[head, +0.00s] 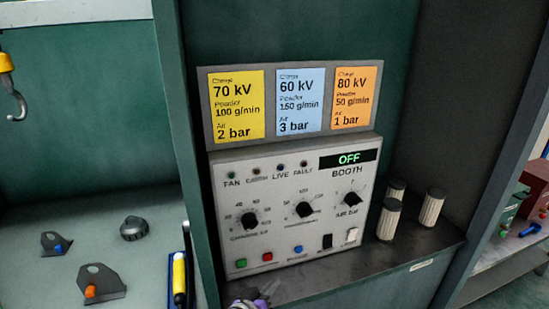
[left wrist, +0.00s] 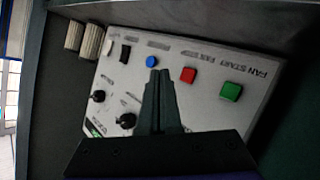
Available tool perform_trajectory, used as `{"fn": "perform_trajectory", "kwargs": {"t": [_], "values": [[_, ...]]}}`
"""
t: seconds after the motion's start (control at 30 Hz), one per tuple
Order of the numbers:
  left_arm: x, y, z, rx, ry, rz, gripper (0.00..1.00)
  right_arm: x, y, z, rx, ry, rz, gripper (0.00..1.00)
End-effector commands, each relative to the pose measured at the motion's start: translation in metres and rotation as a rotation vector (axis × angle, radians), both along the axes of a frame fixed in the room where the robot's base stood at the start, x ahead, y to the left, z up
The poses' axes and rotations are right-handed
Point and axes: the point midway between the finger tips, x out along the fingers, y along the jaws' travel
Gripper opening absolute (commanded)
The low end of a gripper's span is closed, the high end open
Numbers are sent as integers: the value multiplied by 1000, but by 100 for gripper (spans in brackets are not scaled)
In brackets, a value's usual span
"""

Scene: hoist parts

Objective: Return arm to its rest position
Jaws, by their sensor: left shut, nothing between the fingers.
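My left gripper (head: 262,295) shows only partly at the bottom edge of the head view, just below the front of the grey control box (head: 228,180). In the left wrist view its two dark fingers (left wrist: 160,78) are together with nothing between them. They point toward the box front, which appears upside down there, and overlap the area near the blue button (left wrist: 152,62) and red button (left wrist: 188,75). I cannot tell whether the fingertips touch the panel. My right gripper is in neither view.
The box display (head: 348,158) reads OFF. Pale ribbed cylinders (head: 431,207) stand on the shelf right of the box. A hook (head: 16,103) hangs upper left. Green walls flank the box.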

Motion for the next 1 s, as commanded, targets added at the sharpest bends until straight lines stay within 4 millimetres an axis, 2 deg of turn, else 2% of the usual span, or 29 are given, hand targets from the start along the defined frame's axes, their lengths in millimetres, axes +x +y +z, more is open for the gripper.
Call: {"fn": "perform_trajectory", "kwargs": {"t": [0.03,0.2,0.4,0.5,0.6,0.77,1.0], "values": [[-15,8,14,28,24,-14,0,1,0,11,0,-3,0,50],[-81,43,35,165,180,-53,0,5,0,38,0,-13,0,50],[-168,102,38,342,412,-6,0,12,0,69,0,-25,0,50],[-204,129,37,416,510,44,0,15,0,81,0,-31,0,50],[-230,150,36,467,579,90,0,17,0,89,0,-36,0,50],[-248,165,34,507,628,129,0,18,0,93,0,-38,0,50],[-250,166,32,510,633,130,0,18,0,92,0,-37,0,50]]}}
